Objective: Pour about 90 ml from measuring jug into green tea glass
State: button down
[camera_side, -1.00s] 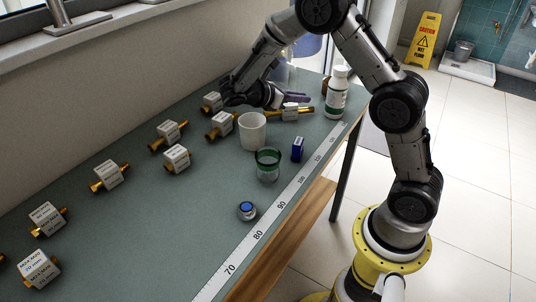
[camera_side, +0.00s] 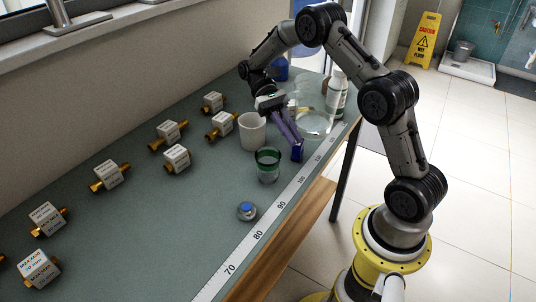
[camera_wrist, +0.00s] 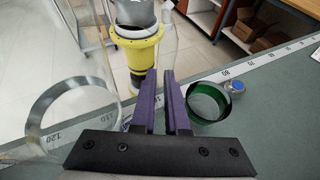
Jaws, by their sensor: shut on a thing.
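The measuring jug (camera_side: 313,126) is clear and hard to make out. It stands out mainly by its round base, beside my purple fingers in the side view and at the left of the wrist view (camera_wrist: 34,118). My gripper (camera_side: 292,138) is shut on the jug, seemingly at its handle side; the exact grip is unclear. The fingers also show in the wrist view (camera_wrist: 162,74). Liquid levels are unclear.
A white mug (camera_side: 252,132) stands behind the glass. A small blue box (camera_side: 297,152) is close by my fingertips. A white bottle (camera_side: 338,92) stands behind the jug. A blue-capped jar (camera_side: 247,211) sits nearer the front. Labelled brass fittings (camera_side: 177,159) line the left. A ruler strip (camera_side: 258,234) follows the bench edge.

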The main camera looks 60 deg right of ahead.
aim_at(262, 154)
jog(key=w+a+m+t+y, duration=0.1)
jog(key=w+a+r+m+t+y, duration=0.1)
jog(key=w+a+m+y, duration=0.1)
jog(key=w+a+r+m+t+y, duration=0.1)
jog(key=w+a+m, duration=0.1)
jog(key=shift+a+t+y, duration=0.15)
jog(key=shift+t+y, duration=0.15)
jog(key=w+d+m+t+y, duration=0.1)
jog(key=w+d+m+t, duration=0.1)
jog(key=w+m+t, duration=0.4)
jog(key=w+d+m+t+y, duration=0.1)
jog(key=w+m+t, duration=0.5)
jog(key=w, duration=1.1)
jog(key=shift+d+r+t, duration=0.35)
jog(key=shift+d+t, duration=0.15)
jog(key=shift+d, duration=0.3)
